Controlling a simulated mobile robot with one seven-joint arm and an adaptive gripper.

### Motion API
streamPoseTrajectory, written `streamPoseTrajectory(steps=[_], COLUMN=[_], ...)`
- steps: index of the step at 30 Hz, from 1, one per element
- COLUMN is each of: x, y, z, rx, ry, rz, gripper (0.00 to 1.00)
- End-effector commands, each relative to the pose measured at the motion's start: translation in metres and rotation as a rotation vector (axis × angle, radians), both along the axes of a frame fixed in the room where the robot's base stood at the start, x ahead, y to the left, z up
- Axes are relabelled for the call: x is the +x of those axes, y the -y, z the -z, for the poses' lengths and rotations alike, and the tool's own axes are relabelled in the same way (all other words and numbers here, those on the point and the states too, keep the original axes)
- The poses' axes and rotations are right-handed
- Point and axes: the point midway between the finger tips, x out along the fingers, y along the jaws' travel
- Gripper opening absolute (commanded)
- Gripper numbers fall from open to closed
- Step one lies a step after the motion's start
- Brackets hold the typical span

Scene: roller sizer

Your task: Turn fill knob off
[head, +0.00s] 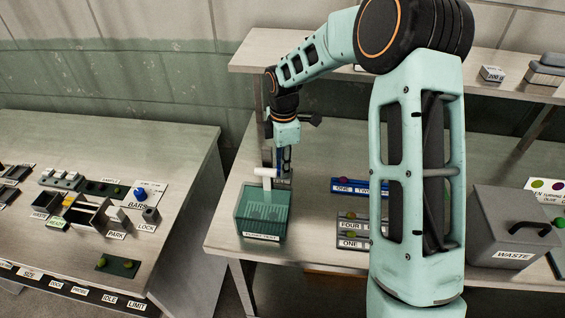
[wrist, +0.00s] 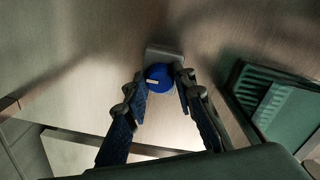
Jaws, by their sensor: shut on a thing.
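In the wrist view a round blue knob (wrist: 158,79) with a small pale mark sits on a grey square base (wrist: 163,53). My gripper (wrist: 160,84) has one finger on each side of the knob and is shut on it. In the head view my gripper (head: 283,160) is pointing down behind a white spout (head: 265,174). The knob in its fingers cannot be made out there. The label that would name this knob is not visible.
A teal bin (head: 262,230) stands just in front of my gripper and shows at the right in the wrist view (wrist: 262,70). A grey waste box (head: 515,240) stands at the right. The left table (head: 190,165) carries labelled controls, including another blue knob (head: 140,193). A shelf (head: 300,62) runs behind.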

Motion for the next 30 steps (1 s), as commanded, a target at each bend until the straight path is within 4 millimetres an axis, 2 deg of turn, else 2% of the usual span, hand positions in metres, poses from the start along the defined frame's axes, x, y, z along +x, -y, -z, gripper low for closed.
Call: streamPoseTrajectory(steps=[16,17,21,30], x=[0.0003,0.0003,0.0003,0.0003], y=[0.0004,0.0004,0.0003,0.0001], z=[-0.0001,-0.0001,0.0,-0.002], rx=[0.0,0.0,0.0,0.0], ry=[0.001,0.001,0.001,0.001], rz=[-0.024,-0.024,-0.023,-0.023], gripper=[0.0,0.27,0.41,0.41])
